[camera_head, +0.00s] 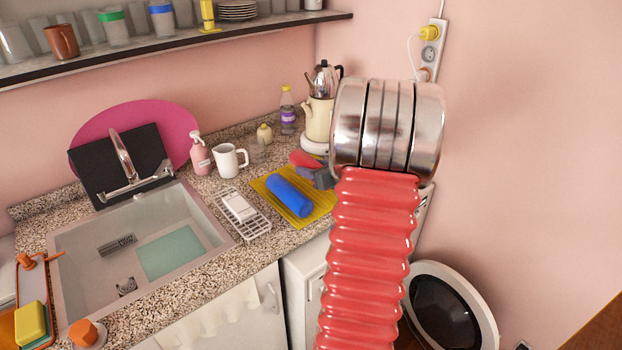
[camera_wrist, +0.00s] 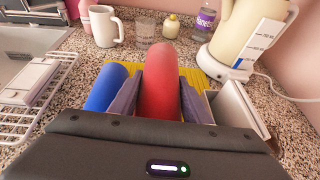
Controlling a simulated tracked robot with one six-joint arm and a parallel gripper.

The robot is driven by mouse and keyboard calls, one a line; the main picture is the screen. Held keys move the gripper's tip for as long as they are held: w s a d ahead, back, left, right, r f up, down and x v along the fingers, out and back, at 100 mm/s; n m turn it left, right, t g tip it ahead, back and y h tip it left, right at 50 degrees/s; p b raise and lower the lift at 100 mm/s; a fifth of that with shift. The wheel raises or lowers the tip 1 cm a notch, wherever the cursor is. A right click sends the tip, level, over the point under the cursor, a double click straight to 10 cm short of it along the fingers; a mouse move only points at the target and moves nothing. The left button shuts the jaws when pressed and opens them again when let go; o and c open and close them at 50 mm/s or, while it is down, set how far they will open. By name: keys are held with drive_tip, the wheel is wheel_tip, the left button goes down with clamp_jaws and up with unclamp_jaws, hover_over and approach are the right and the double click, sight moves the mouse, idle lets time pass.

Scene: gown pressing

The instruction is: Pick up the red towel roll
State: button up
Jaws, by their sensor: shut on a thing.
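The red towel roll (camera_wrist: 160,85) is between the two fingers of my gripper (camera_wrist: 160,100) in the wrist view, and the fingers are shut on it. In the head view only the end of the red towel roll (camera_head: 304,159) shows beside my gripper (camera_head: 318,176); my arm hides the rest. The blue towel roll (camera_head: 289,196) lies on the yellow mat (camera_head: 322,205), just left of my gripper; it also shows in the wrist view (camera_wrist: 106,88). I cannot tell whether the red roll touches the mat.
A kettle (camera_head: 318,120) stands close behind and right of my gripper. A white mug (camera_head: 229,160), a pink soap bottle (camera_head: 199,155) and a purple-labelled bottle (camera_head: 287,112) stand at the back. A white wire rack (camera_head: 242,216) lies left of the mat, beside the sink (camera_head: 75,240).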

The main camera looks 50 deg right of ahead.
sight(312, 161)
wheel_tip(312, 161, up, 5)
drive_tip(key=shift+f, duration=0.1)
drive_tip(key=shift+s, duration=0.15)
idle(0.9)
